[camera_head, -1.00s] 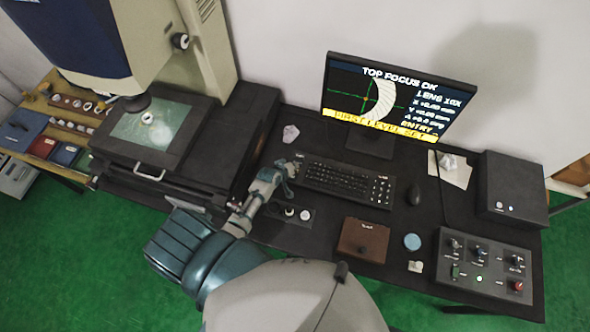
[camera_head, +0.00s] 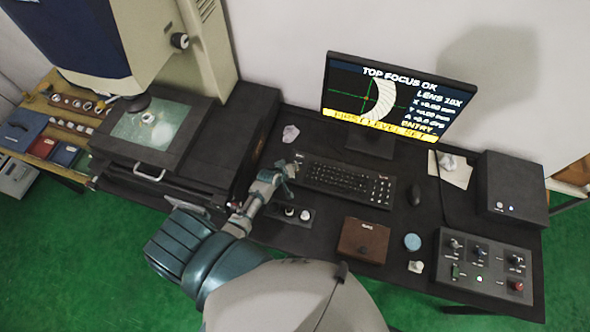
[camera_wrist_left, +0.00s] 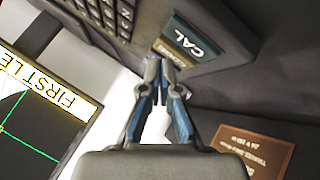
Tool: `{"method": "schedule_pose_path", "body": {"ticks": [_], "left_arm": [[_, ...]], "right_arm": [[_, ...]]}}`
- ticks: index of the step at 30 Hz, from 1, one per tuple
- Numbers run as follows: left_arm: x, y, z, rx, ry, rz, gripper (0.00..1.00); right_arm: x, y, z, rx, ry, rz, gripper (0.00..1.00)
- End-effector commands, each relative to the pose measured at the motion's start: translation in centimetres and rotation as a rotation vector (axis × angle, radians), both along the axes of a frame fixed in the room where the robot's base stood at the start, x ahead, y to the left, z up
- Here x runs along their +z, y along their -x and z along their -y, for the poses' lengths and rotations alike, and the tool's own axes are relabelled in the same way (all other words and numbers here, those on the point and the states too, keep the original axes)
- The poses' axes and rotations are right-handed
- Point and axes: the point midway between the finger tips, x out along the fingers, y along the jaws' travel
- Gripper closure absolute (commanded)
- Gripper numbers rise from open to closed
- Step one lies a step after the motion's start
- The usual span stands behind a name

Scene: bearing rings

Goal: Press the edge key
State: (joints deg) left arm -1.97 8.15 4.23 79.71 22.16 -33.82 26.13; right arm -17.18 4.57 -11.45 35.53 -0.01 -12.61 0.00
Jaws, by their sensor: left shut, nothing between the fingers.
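My left gripper (camera_head: 287,170) is at the left end of the black keyboard (camera_head: 345,180). In the left wrist view the gripper (camera_wrist_left: 155,62) is shut and empty, its blue-grey fingertips close together. Just past the tips is a small key block with a dark key marked CAL (camera_wrist_left: 195,36) and a tan-edged key (camera_wrist_left: 172,58) whose label is mostly unreadable. The tips are at or just over this second key; I cannot tell whether they touch it. No key reads clearly as edge. My right gripper is not in view.
The monitor (camera_head: 398,95) shows TOP FOCUS OK and a yellow bar. A mouse (camera_head: 414,192), a brown box (camera_head: 363,240), a blue disc (camera_head: 412,242) and a control panel (camera_head: 483,265) stand to the right. Two knobs (camera_head: 297,212) are near my wrist.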

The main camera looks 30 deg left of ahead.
Motion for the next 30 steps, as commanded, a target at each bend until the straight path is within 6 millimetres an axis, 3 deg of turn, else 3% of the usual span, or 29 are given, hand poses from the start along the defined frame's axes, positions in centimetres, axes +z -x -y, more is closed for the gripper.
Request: {"method": "schedule_pose_path", "body": {"ticks": [30], "left_arm": [[-0.71, 0.01, 0.01, -0.001, 0.000, -0.001, 1.00]], "right_arm": [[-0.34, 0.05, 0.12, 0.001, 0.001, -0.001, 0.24]]}}
